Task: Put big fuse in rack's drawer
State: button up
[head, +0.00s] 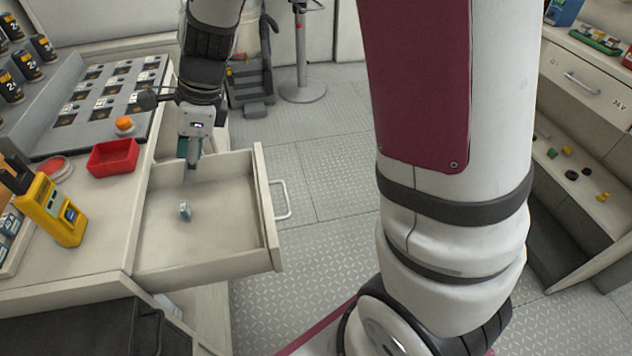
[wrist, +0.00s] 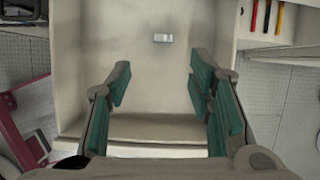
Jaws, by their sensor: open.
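The drawer (head: 266,215) in the left-hand bench is pulled open. A small grey-white piece, seemingly the big fuse (head: 185,210), lies on the drawer floor, clear of the walls. It also shows as a small pale block in the wrist view (wrist: 163,38). My gripper (head: 191,168) points down over the drawer's far part. In the wrist view my gripper (wrist: 160,90) has its green-padded fingers wide apart with nothing between them. The fuse is apart from both fingers.
On the bench stand a red tray (head: 113,157), a yellow meter (head: 50,210) and an orange button (head: 124,124). A second counter (head: 590,75) is at the right. The patterned floor (head: 325,170) between them is largely clear.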

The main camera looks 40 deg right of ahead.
jog(key=s+d+r+n+h, duration=0.1)
jog(key=s+d+r+n, duration=0.2)
jog(key=s+n, duration=0.4)
jog(key=s+d+r+n+h, duration=0.1)
jog(key=s+d+r+n, duration=0.3)
jog(key=s, duration=0.9)
jog(key=s+d+r+n+h, duration=0.2)
jog(key=s+d+r+n, duration=0.1)
jog(key=s+n, duration=0.7)
jog(key=shift+d+r+n, duration=0.4)
jog(key=shift+d, duration=0.1)
